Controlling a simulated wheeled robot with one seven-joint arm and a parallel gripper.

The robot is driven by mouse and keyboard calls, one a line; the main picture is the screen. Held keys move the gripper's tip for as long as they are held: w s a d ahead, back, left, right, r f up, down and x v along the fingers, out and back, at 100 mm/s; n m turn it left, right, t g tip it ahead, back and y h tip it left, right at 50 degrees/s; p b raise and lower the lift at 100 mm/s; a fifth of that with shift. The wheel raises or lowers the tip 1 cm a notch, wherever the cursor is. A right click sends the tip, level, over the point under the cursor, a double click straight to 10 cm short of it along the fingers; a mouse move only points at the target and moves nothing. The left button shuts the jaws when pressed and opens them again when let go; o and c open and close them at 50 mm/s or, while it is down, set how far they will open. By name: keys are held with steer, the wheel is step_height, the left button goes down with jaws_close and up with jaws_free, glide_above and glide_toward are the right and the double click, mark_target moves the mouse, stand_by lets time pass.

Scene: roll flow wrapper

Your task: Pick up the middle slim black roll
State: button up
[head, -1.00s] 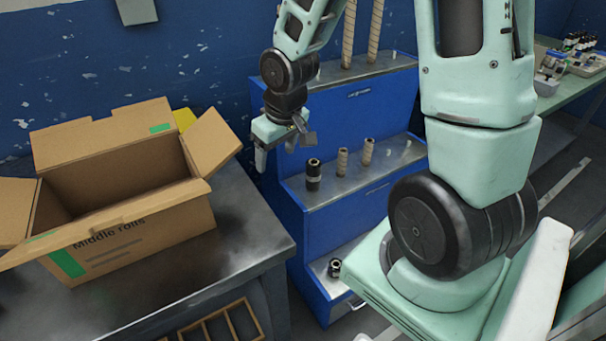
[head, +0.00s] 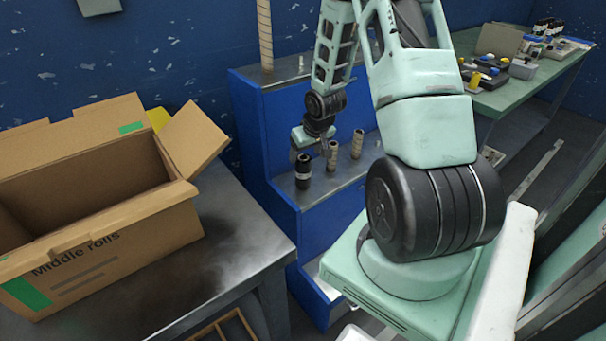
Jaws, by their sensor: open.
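A slim black roll (head: 303,172) with a pale band stands upright at the left of the blue rack's middle shelf (head: 330,192). My gripper (head: 308,148) is open and empty, just above and behind the black roll and the nearer tan roll in the picture. Its fingertips are small and partly hidden, so I cannot tell the exact gap to the rolls.
An open cardboard box (head: 110,245) marked "Middle rolls" stands on a dark metal table (head: 235,240) at left. A tall tan roll (head: 265,35) stands on the rack's top shelf. A green bench (head: 520,90) with small items is at the back right.

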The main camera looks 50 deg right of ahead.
mark_target(304, 157)
steer(key=x, duration=0.7)
steer(key=shift+s+f, duration=0.15)
steer(key=shift+s, duration=0.2)
steer(key=shift+w+f, duration=0.25)
steer(key=shift+f, duration=0.3)
steer(key=c, duration=1.2)
